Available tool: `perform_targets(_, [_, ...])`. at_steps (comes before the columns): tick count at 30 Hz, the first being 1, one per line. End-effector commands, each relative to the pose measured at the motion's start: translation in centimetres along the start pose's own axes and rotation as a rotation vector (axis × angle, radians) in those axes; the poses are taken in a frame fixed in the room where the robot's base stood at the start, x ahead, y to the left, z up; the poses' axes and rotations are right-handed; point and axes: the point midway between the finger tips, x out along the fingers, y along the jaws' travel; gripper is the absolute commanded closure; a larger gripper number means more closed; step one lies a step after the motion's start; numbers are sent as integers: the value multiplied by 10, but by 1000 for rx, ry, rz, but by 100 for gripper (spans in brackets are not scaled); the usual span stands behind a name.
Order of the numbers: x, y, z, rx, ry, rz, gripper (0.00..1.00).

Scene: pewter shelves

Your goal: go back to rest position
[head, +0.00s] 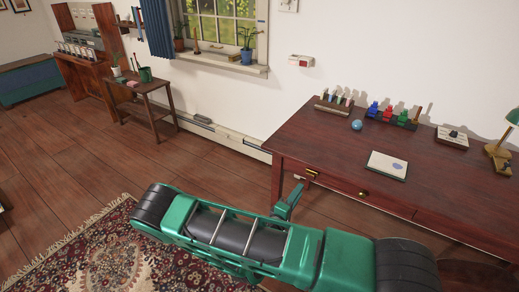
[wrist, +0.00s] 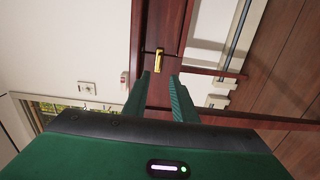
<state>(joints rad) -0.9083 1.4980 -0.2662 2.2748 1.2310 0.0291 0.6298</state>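My gripper (head: 290,203) is in front of the left front corner of the dark red wooden desk (head: 330,140). In the wrist view its two green fingers (wrist: 160,85) stand apart with nothing held between them. A brass drawer handle (wrist: 158,62) lies just beyond the fingertips, apart from them. In the head view this handle (head: 312,172) is on the desk's front, close to the gripper. My green and black arm stretches across the bottom of the head view and hides part of the floor and rug.
The desk bears a white pad (head: 387,166), a blue ball (head: 357,125), several coloured figures and a lamp (head: 503,152). A patterned rug (head: 110,250) lies at lower left. A small side table (head: 148,98) stands by the wall. The wooden floor (head: 90,165) at left is open.

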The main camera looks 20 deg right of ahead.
Motion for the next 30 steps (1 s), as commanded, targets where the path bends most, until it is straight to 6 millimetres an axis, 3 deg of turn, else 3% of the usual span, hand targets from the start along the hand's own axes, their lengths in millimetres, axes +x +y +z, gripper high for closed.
perform_targets(8, [7, 12, 11, 36, -84, -24, 75])
perform_targets(18, [23, 57, 69, 178, -446, -165, 75])
perform_targets(30, [13, 103, 133, 344, -811, -399, 75])
